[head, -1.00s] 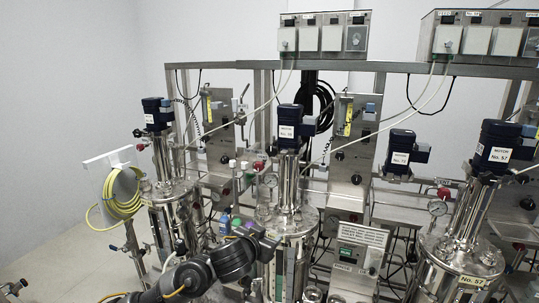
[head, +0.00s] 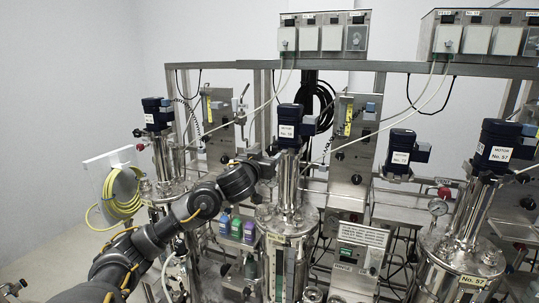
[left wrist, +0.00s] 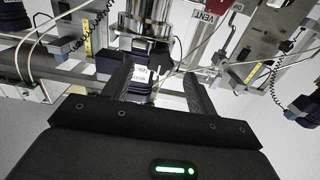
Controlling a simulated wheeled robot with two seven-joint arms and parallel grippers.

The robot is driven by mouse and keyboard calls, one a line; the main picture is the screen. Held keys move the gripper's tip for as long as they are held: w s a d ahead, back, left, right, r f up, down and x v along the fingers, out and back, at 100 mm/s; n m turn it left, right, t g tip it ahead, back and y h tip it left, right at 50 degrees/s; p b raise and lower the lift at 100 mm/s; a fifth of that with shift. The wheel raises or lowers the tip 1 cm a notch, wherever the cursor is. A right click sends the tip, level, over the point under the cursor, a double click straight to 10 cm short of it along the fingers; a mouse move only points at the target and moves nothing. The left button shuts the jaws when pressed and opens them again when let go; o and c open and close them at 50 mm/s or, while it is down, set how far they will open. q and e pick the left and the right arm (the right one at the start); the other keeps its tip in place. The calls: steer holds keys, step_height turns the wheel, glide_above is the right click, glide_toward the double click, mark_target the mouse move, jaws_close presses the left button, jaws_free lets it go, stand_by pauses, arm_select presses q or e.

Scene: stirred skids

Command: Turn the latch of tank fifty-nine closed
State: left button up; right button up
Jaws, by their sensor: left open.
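The middle steel tank (head: 287,219) carries a dark blue motor (head: 289,126); its small label is hard to read, so I cannot confirm the number fifty-nine. My left gripper (head: 271,160) is at the left side of the steel column below this motor, above the tank lid. In the left wrist view, the two fingers (left wrist: 158,88) are apart, with the labelled motor (left wrist: 140,70) showing between and beyond them. I cannot tell whether they touch anything. I cannot make out the latch; my gripper and arm hide part of the column and lid. My right gripper is out of view.
A tank marked No. 57 (head: 460,258) stands at right, another tank (head: 172,190) at left. A yellow-green hose coil (head: 121,192) hangs at left. Small coloured bottles (head: 236,228) stand behind my arm. A control panel (head: 351,175) and thin cables crowd the space right of the column.

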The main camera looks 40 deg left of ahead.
mark_target(271, 152)
arm_select(q)
steer(key=shift+x, duration=1.8)
steer(key=c, duration=1)
